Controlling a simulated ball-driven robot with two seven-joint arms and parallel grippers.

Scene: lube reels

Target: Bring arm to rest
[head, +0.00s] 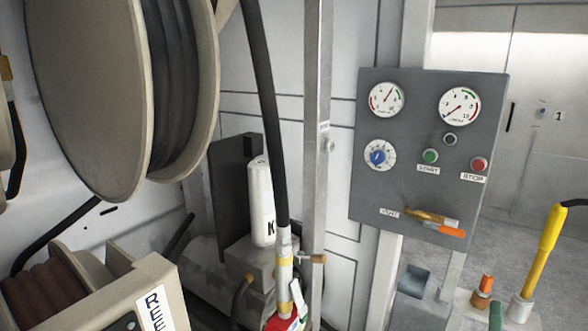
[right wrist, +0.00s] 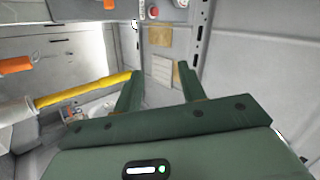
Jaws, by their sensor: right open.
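My right gripper (right wrist: 160,82) shows in the right wrist view, with its two green fingers apart and nothing between them. Beyond the fingers are a grey wall and pale posted sheets (right wrist: 161,70). In the head view, only a small green piece at the bottom edge, right of centre, looks like part of my right gripper (head: 496,317). The rest of it is out of frame. My left gripper is in neither view.
A yellow-handled nozzle (head: 546,250) stands at far right, also seen left of my fingers (right wrist: 80,92). Large hose reels (head: 100,100) fill the left.

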